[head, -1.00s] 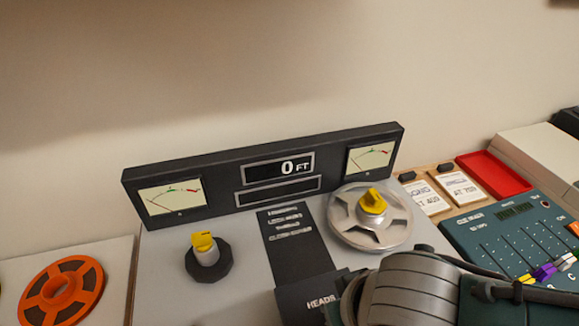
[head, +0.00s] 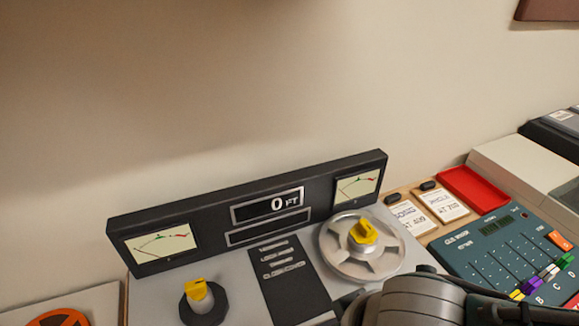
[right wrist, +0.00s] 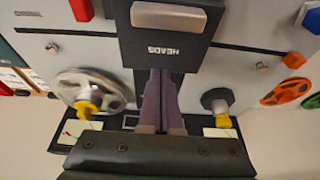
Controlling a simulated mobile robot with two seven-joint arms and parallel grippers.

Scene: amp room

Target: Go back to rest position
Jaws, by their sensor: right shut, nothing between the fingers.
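My right gripper (right wrist: 162,105) shows in the right wrist view, where the scene appears upside down. Its two dark fingers lie together with nothing between them, over the tape deck and below the black HEADS block (right wrist: 165,40). In the head view only part of my right arm (head: 420,302) shows at the bottom right, in front of the deck; the gripper itself is hidden there. My left gripper and arm are in neither view.
The tape deck (head: 155,292) carries a silver reel (head: 335,255), a bare spindle with a yellow cap (head: 198,290) and a black meter panel (head: 218,233) reading 0 FT. A fader mixer (head: 480,255), red tray (head: 480,187) and label cards (head: 440,203) are at right. An orange reel (head: 62,319) is bottom left.

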